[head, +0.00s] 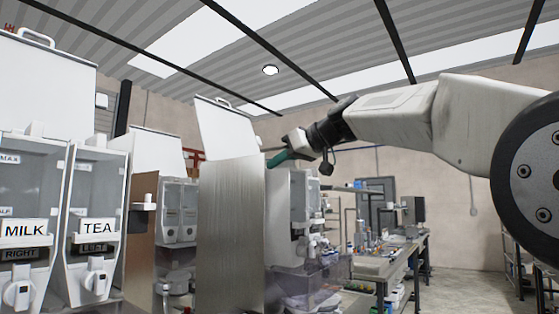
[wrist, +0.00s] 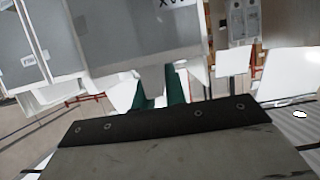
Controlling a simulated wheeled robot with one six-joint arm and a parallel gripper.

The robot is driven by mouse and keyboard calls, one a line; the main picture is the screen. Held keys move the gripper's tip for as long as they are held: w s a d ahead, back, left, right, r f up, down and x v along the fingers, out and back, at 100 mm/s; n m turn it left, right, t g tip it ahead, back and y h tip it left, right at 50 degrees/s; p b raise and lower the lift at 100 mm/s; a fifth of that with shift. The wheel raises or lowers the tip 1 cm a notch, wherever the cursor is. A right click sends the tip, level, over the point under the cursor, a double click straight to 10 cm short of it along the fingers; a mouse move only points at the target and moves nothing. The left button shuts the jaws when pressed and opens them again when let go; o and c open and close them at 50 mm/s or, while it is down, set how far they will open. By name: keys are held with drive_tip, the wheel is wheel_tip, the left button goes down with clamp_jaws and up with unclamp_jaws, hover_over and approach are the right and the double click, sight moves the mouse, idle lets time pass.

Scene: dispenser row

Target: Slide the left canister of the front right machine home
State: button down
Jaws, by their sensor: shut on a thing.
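In the wrist view, a grey-white canister (wrist: 115,55) with part of a dark-lettered label fills the upper middle. My gripper (wrist: 160,95) has its green fingers on both sides of a pale tab (wrist: 152,78) on that canister and is shut on it. In the head view, my gripper (head: 283,158) is at the upper edge of a machine with a brushed steel side panel (head: 231,235). The canister it holds is mostly hidden there. Other pale parts of that machine's front (head: 298,195) show right of the panel. How far the canister sits in cannot be told.
Canisters labelled MILK RIGHT (head: 24,230) and TEA LEFT (head: 96,227) stand at the left. Another machine (head: 178,215) stands between them and the steel panel. A raised lid (head: 227,127) stands above the panel. A workbench (head: 395,262) with small items is behind at right; floor (head: 465,290) is clear.

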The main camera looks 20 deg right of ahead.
drive_tip(key=shift+f, duration=0.15)
drive_tip(key=c, duration=1.4)
unclamp_jaws()
drive_tip(key=shift+o, duration=0.2)
drive_tip(key=shift+d, duration=0.1)
drive_tip(key=v, duration=0.7)
drive_tip(key=shift+s, duration=0.3)
drive_tip(key=shift+d, duration=0.1)
